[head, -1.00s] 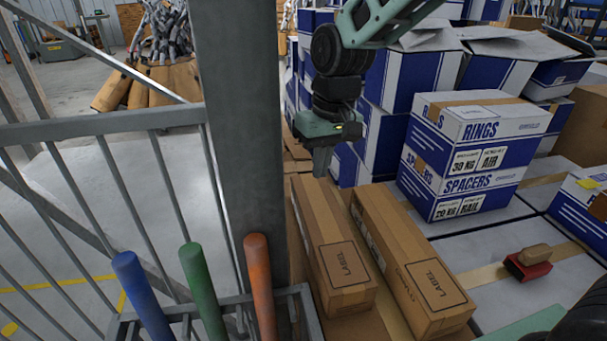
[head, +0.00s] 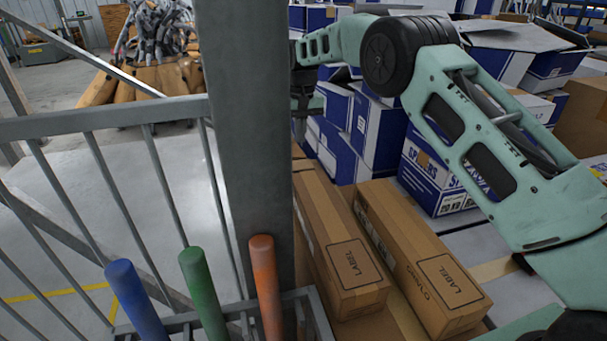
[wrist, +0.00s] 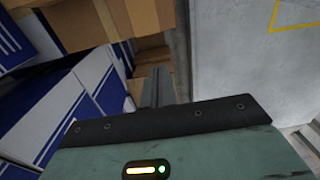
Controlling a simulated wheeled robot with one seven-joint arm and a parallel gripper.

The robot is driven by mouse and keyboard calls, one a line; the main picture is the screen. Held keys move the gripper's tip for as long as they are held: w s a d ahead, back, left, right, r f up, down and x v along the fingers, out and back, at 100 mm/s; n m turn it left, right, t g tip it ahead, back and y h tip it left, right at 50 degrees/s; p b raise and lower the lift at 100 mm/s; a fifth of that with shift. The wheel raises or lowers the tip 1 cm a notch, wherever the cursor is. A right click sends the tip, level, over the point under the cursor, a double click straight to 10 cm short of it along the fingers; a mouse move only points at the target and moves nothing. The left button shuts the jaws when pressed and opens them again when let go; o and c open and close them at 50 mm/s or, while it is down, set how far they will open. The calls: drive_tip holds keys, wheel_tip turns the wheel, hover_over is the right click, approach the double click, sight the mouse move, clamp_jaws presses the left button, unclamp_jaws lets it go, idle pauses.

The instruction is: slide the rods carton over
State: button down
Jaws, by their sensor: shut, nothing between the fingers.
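No carton in view has a readable "rods" marking. Two long brown cartons lie side by side in the head view: a left one (head: 345,262) and a right one (head: 425,262), each with a printed label panel on top. My gripper (head: 301,128) is beyond their far ends, beside the grey post, which partly hides it. In the wrist view its narrow fingers (wrist: 155,84) are together with nothing between them, pointing toward brown cardboard (wrist: 145,15). Whether they touch it I cannot tell.
A grey post (head: 247,130) and railing (head: 100,122) stand at the left. Blue-and-white boxes (head: 378,135) are stacked close right of my gripper. Blue, green and orange rods (head: 265,285) stand upright in a front rack. My arm covers much of the right side.

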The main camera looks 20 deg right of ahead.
drive_tip(key=shift+s+d+f, duration=0.15)
drive_tip(key=shift+s+f, duration=0.05)
drive_tip(key=shift+f, duration=1.9)
drive_tip(key=shift+s+d+f, duration=0.1)
drive_tip(key=shift+s+f, duration=0.15)
drive_tip(key=shift+f, duration=1.85)
drive_tip(key=shift+s+d+f, duration=0.15)
drive_tip(key=shift+s+f, duration=0.05)
drive_tip(key=shift+f, duration=1.9)
